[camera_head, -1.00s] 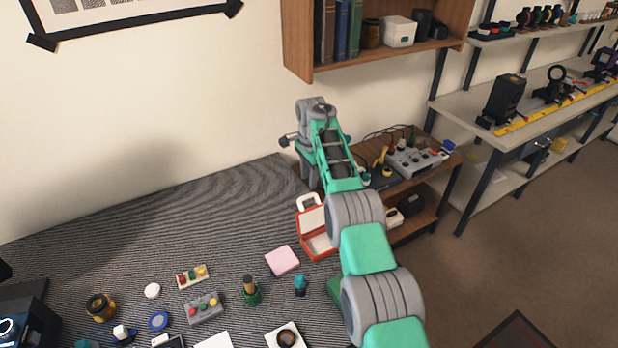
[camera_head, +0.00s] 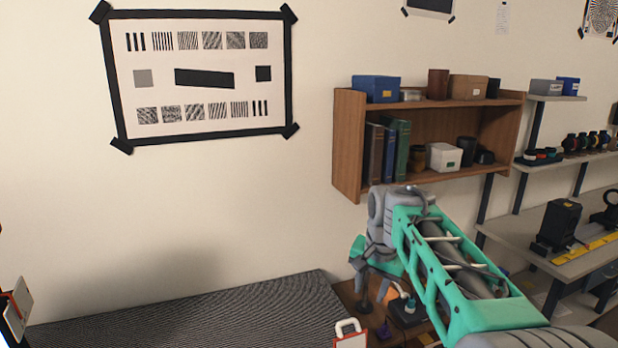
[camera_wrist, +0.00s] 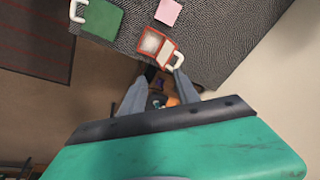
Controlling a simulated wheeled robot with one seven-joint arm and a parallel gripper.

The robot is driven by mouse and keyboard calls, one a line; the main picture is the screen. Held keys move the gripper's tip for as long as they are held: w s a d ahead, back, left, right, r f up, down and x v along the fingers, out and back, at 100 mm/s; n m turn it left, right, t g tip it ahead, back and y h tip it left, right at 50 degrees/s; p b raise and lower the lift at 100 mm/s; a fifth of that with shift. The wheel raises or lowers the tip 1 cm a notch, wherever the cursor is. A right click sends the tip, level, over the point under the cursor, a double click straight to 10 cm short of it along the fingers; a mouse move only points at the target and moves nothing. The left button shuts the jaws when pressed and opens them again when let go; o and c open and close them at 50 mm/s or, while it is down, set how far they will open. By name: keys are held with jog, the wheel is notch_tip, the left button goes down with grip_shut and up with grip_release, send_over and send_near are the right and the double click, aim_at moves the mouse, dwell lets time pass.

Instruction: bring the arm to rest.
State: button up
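In the head view my teal and grey arm reaches in from the lower right. Its wrist is bent over below the bookshelf, and my gripper (camera_head: 374,292) points down over the wooden side table. In the wrist view the two grey fingers of my gripper (camera_wrist: 161,90) stand apart with nothing held between them. Past the fingertips a red-framed case (camera_wrist: 156,45) with a white handle lies at the edge of the striped worktable (camera_wrist: 215,50). The gripper looks clear of it.
The wooden bookshelf (camera_head: 348,145) with books and boxes is on the wall behind my wrist. Metal shelving (camera_head: 525,238) stands at right. A green case (camera_wrist: 102,19) and a pink pad (camera_wrist: 168,11) lie on the worktable. The wall at left is bare below the framed chart (camera_head: 203,130).

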jog(key=s+f+n+t, duration=0.1)
jog(key=s+f+n, duration=0.2)
jog(key=s, duration=0.8)
jog(key=s+d+f+n, duration=0.1)
jog(key=s+f, duration=0.3)
jog(key=s, duration=0.6)
jog(key=shift+s+d+n+t+b, duration=0.3)
jog(key=shift+s+n+t+b, duration=0.15)
jog(key=shift+n, duration=0.45)
